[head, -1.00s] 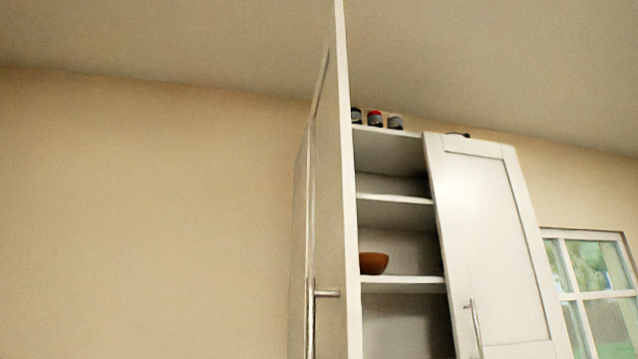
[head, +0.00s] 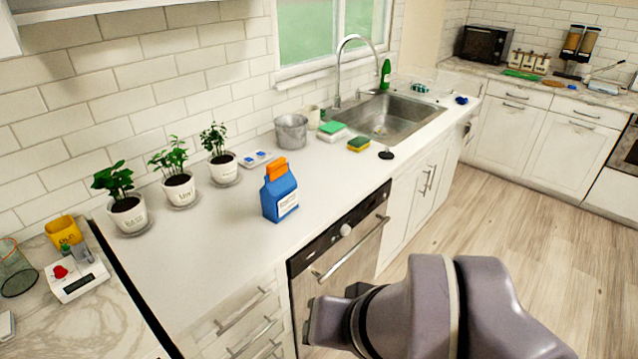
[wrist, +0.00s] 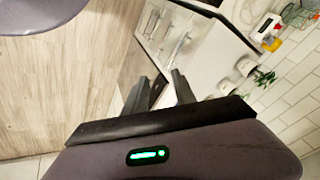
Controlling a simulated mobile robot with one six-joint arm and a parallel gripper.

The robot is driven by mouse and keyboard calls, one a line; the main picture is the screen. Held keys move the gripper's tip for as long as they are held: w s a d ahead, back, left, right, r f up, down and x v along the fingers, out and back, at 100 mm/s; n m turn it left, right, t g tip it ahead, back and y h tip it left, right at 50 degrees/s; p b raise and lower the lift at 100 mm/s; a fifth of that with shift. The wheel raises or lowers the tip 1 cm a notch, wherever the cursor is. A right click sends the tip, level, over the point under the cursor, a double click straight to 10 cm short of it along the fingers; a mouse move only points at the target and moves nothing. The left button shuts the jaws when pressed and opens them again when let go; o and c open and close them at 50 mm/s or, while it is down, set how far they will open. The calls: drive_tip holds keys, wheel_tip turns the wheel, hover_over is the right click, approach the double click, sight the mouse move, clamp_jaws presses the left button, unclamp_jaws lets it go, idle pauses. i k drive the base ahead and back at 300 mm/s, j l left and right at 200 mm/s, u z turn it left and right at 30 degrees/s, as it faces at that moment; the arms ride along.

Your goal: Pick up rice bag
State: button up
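A blue bag with an orange folded top and a white label (head: 280,197) stands upright on the white counter, left of the sink; its print is too small to read, but it is the only bag in view. My arm shows at the bottom of the head view, in front of the counter and apart from the bag; my gripper's fingers are not clear there. In the wrist view my gripper (wrist: 158,78) has its two dark fingers spread apart with nothing between them. I cannot make out the bag in the wrist view.
Several potted plants (head: 178,188) line the wall left of the bag. A metal bucket (head: 291,132), sponges (head: 358,144) and the sink (head: 390,118) are behind and right. A dishwasher (head: 345,262) lies below the counter edge. The counter around the bag is clear.

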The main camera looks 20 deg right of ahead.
sight(278, 198)
drive_tip(key=i+z, duration=0.3)
drive_tip(key=i, duration=0.4)
drive_tip(key=i+j+z, duration=0.1)
drive_tip(key=i+z, duration=0.25)
drive_tip(key=i, duration=0.35)
